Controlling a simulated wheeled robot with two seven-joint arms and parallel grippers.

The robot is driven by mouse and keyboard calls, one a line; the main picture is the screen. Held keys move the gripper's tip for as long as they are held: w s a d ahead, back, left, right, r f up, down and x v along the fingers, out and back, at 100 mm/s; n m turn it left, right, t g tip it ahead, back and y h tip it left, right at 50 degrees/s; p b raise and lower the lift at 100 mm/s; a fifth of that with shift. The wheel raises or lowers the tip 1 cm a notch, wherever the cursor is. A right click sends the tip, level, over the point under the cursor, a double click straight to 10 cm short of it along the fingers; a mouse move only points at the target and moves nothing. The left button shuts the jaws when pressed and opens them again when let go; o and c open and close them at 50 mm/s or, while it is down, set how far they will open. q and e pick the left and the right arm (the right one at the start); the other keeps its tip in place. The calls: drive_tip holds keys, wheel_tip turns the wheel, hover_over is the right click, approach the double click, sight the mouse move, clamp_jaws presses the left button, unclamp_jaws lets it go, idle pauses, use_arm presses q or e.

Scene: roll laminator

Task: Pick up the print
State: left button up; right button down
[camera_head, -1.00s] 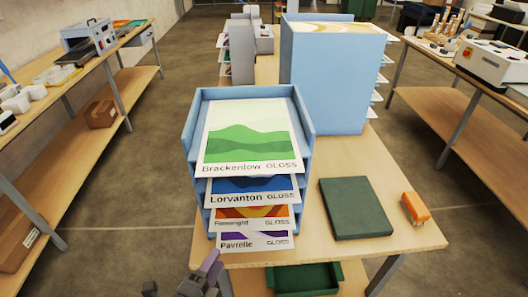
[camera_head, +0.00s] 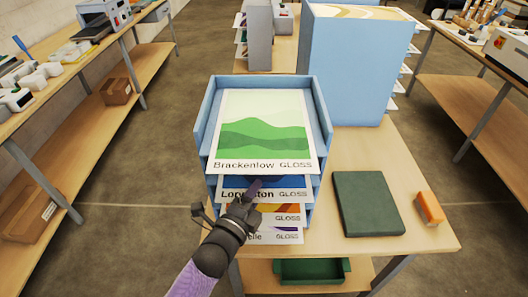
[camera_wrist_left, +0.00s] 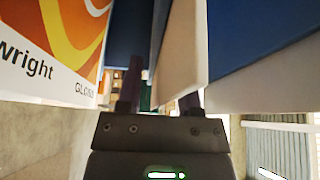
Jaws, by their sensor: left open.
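Several prints stick out of a blue tray rack (camera_head: 200,125) in the head view. The top one is the green Brackenlow GLOSS print (camera_head: 262,130). Below it are the blue Lorvanton GLOSS print (camera_head: 290,190), an orange print (camera_head: 285,216) and the Pavrelle print (camera_head: 282,238), its name partly covered. My left gripper (camera_head: 254,187) is at the rack's front, in front of the Lorvanton print's lower edge.
A dark green flat block (camera_head: 367,203) and an orange-topped tool (camera_head: 429,207) lie right of the rack. A green bin (camera_head: 312,271) is below the table's front edge. Side benches hold other equipment.

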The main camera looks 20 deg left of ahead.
use_arm(q)
clamp_jaws()
idle(1.3)
